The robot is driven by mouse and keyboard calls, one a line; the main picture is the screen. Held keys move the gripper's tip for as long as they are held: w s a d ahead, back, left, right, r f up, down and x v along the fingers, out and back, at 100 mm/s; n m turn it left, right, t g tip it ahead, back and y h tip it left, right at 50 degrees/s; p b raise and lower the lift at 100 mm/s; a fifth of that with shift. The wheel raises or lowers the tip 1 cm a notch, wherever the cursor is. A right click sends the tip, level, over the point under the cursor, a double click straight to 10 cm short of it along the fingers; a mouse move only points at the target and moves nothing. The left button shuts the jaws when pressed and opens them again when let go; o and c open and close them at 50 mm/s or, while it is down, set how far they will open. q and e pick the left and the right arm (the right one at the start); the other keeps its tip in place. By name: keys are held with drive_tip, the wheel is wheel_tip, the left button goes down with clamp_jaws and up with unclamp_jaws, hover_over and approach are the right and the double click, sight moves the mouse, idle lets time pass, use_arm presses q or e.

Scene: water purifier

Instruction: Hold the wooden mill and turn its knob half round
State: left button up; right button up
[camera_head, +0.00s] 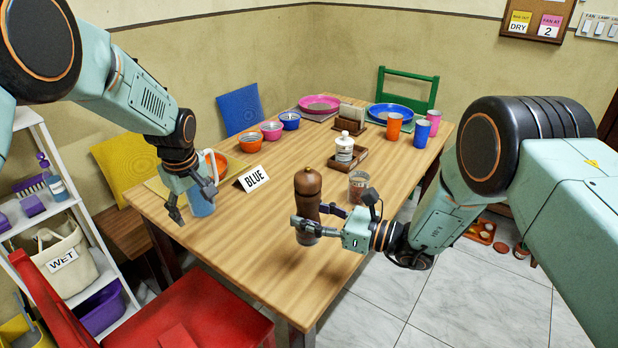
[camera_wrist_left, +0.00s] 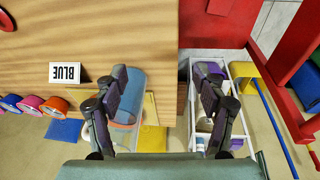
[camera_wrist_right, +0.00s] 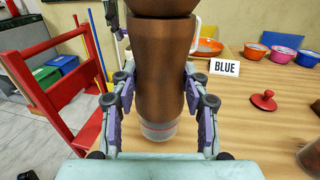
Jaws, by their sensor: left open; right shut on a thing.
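The wooden mill (camera_head: 308,186) is dark brown with a rounded knob (camera_head: 308,171) on top and a clear base. It is upright near the front right of the table. My right gripper (camera_head: 313,219) is shut around its lower body; in the right wrist view the two fingers press on both sides of the mill (camera_wrist_right: 162,70), and its knob is cut off at the top. I cannot tell if its base touches the table. My left gripper (camera_head: 193,203) is open and empty above the table's left front edge, left of the mill, in front of a blue cup (camera_head: 203,203).
The BLUE sign (camera_head: 253,179) stands between the blue cup and the mill on the wooden table (camera_head: 235,240). A glass jar (camera_head: 358,184) stands behind the mill at right. A red chair (camera_head: 190,318) stands at the front left.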

use_arm(q)
wheel_tip(320, 180, down, 3)
drive_tip(key=a+m+t, duration=0.1)
drive_tip(key=m+t, duration=0.1)
drive_tip(key=m, duration=0.1)
drive_tip(key=m+t+h, duration=0.8)
drive_tip(key=m+h, duration=0.6)
drive_tip(key=m, duration=0.3)
approach(299, 185)
drive_tip(key=x, duration=1.2)
drive_tip(key=shift+w+d, duration=0.2)
drive_tip(key=shift+w, duration=0.1)
drive_tip(key=shift+g, duration=0.3)
drive_tip(key=c, duration=1.2)
